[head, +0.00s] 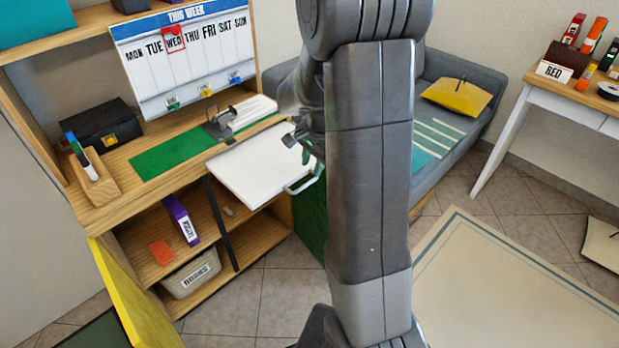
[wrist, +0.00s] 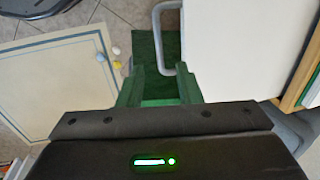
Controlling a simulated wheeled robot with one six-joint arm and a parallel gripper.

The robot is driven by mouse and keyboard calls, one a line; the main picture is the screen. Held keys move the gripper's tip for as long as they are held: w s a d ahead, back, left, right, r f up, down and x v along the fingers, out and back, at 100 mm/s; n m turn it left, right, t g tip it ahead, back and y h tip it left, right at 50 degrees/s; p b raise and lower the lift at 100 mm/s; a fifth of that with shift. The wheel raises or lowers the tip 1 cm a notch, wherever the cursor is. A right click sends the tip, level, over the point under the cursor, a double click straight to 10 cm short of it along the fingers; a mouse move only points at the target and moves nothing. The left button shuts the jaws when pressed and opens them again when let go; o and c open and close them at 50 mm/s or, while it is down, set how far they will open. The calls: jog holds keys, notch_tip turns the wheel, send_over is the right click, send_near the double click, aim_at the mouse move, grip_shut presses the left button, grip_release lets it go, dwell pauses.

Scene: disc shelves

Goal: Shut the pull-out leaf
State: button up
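The pull-out leaf (head: 262,165) is a white board that sticks out from the desk front. It has a pale loop handle (head: 304,184) on its outer edge. In the wrist view the leaf (wrist: 232,50) fills the upper right, and its handle (wrist: 156,38) reaches left from its edge. My gripper (wrist: 160,72) has green fingers standing apart, with the near end of the handle showing between their tips. I cannot tell whether they touch it. In the head view my gripper (head: 308,158) is beside the leaf's outer edge, partly hidden by my arm.
The desk top holds a green mat (head: 172,150), a black box (head: 102,132) and a wooden pen holder (head: 95,182). A yellow door (head: 130,295) stands open at the lower left. A grey sofa (head: 465,85) is behind my arm. Tiled floor and a rug (head: 510,290) lie right.

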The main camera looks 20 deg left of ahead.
aim_at(309, 184)
jog(key=f, duration=0.4)
jog(key=a+f, duration=0.1)
jog(key=f, duration=0.1)
jog(key=shift+w+f, duration=0.1)
jog(key=shift+w, duration=0.1)
grip_shut()
